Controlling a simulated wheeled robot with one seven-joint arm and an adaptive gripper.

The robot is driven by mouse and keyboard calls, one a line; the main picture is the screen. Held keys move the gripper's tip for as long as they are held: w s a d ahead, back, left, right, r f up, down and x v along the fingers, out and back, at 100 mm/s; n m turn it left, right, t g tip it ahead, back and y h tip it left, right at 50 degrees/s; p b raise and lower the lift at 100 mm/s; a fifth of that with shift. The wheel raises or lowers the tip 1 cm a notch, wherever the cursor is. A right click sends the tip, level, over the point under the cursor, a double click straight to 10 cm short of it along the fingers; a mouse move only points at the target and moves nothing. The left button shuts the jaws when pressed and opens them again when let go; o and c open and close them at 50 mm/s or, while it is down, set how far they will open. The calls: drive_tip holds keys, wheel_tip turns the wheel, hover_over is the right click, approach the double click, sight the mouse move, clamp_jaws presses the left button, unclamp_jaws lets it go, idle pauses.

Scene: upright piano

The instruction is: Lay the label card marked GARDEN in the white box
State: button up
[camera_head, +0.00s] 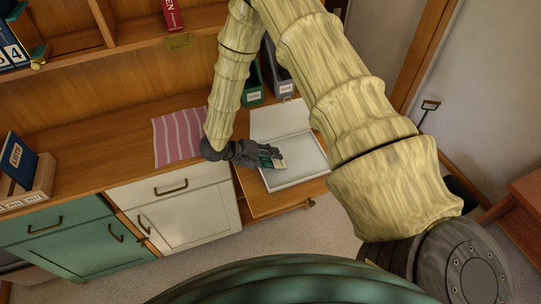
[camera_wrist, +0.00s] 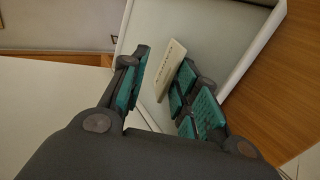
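The white box (camera_head: 318,172) is shallow and sits on a wooden surface right of the white cabinet. Its wall (camera_wrist: 262,45) and pale floor (camera_wrist: 205,28) fill the upper middle of the wrist view. My gripper (camera_head: 272,160) is over the box's left part. In the wrist view my gripper (camera_wrist: 165,85) has its teal-padded fingers apart. A cream label card (camera_wrist: 171,68) is between them, close by the right finger, with a gap to the left one. Its dark lettering is too small to read. The card (camera_head: 280,164) also shows at the fingertips in the head view; I cannot tell whether it touches the floor.
A white panel (camera_head: 280,119) adjoins the box's far side. Green and grey files (camera_head: 277,76) stand behind it. A striped pink cloth (camera_head: 178,138) lies to the left on the wooden top. A card holder (camera_head: 38,186) and blue book (camera_head: 18,160) are at far left.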

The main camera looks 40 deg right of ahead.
drive_tip(key=v, duration=1.2)
idle(0.7)
